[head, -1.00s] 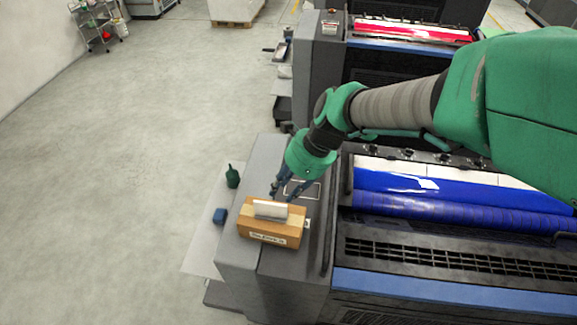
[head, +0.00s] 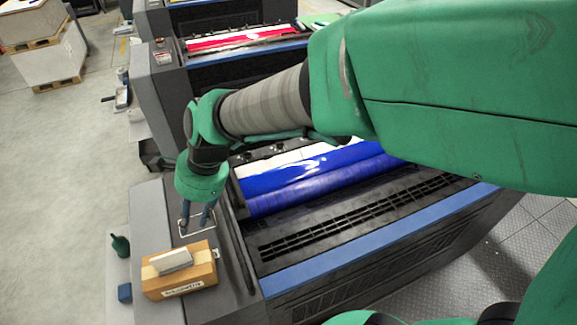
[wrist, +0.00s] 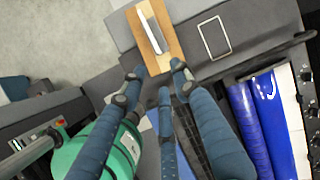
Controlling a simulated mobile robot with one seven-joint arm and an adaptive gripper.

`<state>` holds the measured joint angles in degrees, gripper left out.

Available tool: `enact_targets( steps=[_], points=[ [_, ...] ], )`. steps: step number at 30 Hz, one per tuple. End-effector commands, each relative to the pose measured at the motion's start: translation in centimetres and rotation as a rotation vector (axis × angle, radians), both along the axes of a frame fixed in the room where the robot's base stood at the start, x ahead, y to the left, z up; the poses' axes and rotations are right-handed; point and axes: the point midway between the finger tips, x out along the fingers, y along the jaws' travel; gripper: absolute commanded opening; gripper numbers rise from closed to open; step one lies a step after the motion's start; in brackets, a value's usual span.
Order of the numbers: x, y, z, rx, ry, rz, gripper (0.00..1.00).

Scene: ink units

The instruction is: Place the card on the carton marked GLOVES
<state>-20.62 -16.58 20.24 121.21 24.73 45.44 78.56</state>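A tan carton (head: 196,280) stands on the grey end of the near machine, a label on its front face too small to read. A pale flat-topped piece (head: 172,260) lies on it, seen edge-on as a white strip (wrist: 149,28) in the wrist view; I cannot tell whether it is the card. The carton's wooden-coloured top (wrist: 164,58) also shows there. My gripper (head: 196,222) is just behind the carton, pointing down, apart from it. In the wrist view my gripper's fingers (wrist: 152,85) are spread with nothing between them.
A white-outlined rectangle (head: 198,231) marks the machine top behind the carton. A dark green bottle (head: 120,245) and a small blue block (head: 124,292) stand to the left. Blue rollers (head: 320,180) and a dark handle bar (head: 238,257) lie to the right.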

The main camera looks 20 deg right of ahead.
Motion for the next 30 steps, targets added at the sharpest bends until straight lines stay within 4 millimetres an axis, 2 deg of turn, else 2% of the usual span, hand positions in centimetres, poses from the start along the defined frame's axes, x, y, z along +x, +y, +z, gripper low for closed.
enact_targets(
  steps=[3,9,18,24,30],
  points=[
    [-0.8,-4.0,2.8,-0.048,-0.126,0.152,0.31],
    [-3.4,-11.0,6.8,-0.187,-0.329,0.454,0.31],
    [-8.8,-20.2,10.7,-0.476,-0.53,0.893,0.31],
    [-11.7,-23.8,11.7,-0.624,-0.566,1.093,0.31],
    [-12.6,-24.9,11.9,-0.675,-0.57,1.165,0.31]
  ],
)
